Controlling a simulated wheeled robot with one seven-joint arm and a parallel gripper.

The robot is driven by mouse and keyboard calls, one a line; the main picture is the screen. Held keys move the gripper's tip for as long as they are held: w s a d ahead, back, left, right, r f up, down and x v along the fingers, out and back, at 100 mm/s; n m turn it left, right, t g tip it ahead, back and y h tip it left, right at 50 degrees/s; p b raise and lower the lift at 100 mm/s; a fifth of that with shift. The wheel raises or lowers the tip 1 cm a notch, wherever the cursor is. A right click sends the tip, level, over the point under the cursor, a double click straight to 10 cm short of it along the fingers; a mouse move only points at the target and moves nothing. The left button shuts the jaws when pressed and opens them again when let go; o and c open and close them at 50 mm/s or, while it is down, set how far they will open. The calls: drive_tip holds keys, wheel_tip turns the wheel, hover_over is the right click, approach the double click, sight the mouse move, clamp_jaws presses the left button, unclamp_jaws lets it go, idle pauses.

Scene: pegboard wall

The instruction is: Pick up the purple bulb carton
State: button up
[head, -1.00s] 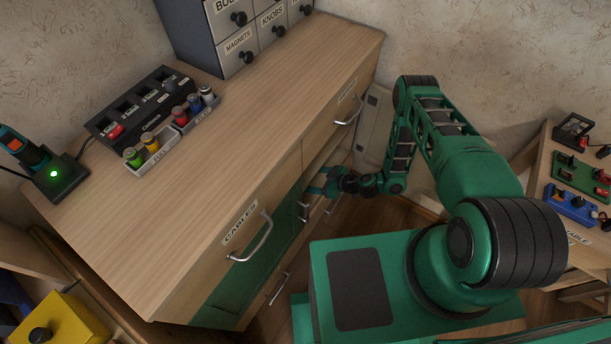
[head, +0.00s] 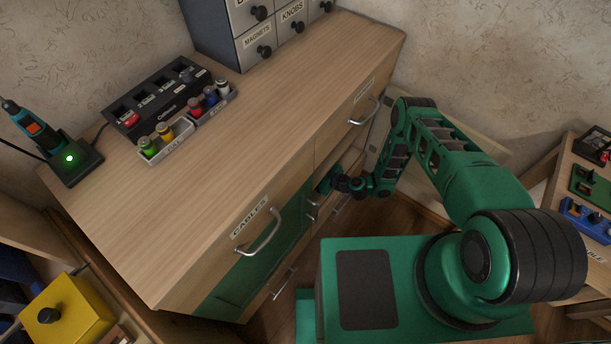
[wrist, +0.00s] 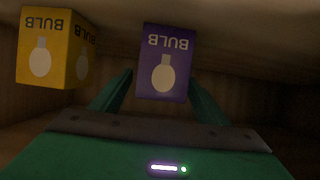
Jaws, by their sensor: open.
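The purple bulb carton (wrist: 166,62) shows in the wrist view, with a pale bulb picture and the word BULB upside down in the picture. It is inside a dim wooden compartment. My gripper (wrist: 162,88) is open, with one green finger on each side of the carton's near part. I cannot tell whether the fingers touch it. In the head view my gripper (head: 326,184) reaches into the cabinet front below the worktop, and the carton is hidden there.
A yellow bulb carton (wrist: 55,48) stands left of the purple one, close to my left finger. The wooden worktop (head: 230,150) is above my gripper in the head view. Drawer handles (head: 262,236) stick out from the cabinet front.

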drive_tip(key=shift+x, duration=1.7)
drive_tip(key=c, duration=1.1)
drive_tip(key=shift+c, duration=0.2)
drive_tip(key=shift+r, duration=0.15)
